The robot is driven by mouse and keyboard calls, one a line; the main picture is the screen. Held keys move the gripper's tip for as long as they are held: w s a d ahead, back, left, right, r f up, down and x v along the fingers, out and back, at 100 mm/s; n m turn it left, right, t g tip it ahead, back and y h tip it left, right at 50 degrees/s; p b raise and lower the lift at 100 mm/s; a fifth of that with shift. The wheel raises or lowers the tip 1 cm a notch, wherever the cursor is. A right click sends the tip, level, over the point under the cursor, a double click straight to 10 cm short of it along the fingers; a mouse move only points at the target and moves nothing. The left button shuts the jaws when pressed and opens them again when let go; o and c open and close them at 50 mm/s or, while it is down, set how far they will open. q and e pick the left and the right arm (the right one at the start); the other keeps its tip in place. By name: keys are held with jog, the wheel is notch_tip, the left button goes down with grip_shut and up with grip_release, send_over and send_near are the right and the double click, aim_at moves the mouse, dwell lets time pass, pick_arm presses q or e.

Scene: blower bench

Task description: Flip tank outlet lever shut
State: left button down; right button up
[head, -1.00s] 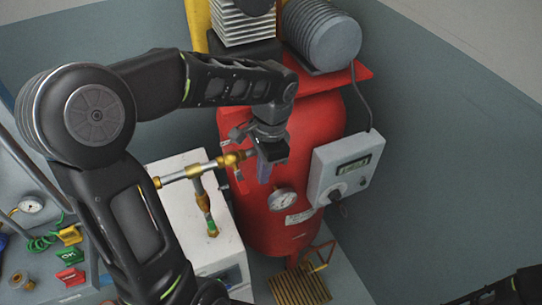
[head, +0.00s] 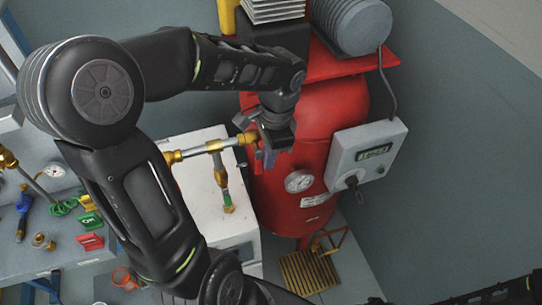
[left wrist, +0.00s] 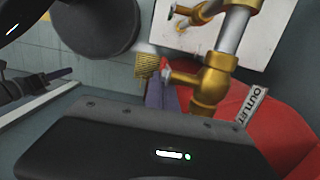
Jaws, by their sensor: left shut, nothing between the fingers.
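The red tank (head: 320,130) stands upright at the back, with a brass outlet valve (head: 248,139) on its left side. In the left wrist view the brass outlet valve (left wrist: 212,84) is close, beside a tag reading OUTLET (left wrist: 250,105). My left gripper (head: 268,154) is shut and empty, pointing down right at the valve. I cannot tell whether it touches the lever. My right gripper is not in view.
A pressure gauge (head: 299,181) and a grey control box (head: 366,153) are on the tank's front and right. Red and green tags (head: 90,241) and small fittings lie on the bench at left.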

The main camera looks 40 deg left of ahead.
pick_arm(q)
jog(key=shift+s+a, duration=0.1)
jog(key=shift+s, duration=0.05)
jog(key=shift+r+p, duration=0.75)
jog(key=shift+r, duration=0.05)
jog(key=w+d+r, duration=0.3)
jog(key=w+r, duration=0.2)
jog(key=r, duration=0.4)
jog(key=shift+w+d+r, duration=0.35)
jog(key=shift+d, duration=0.05)
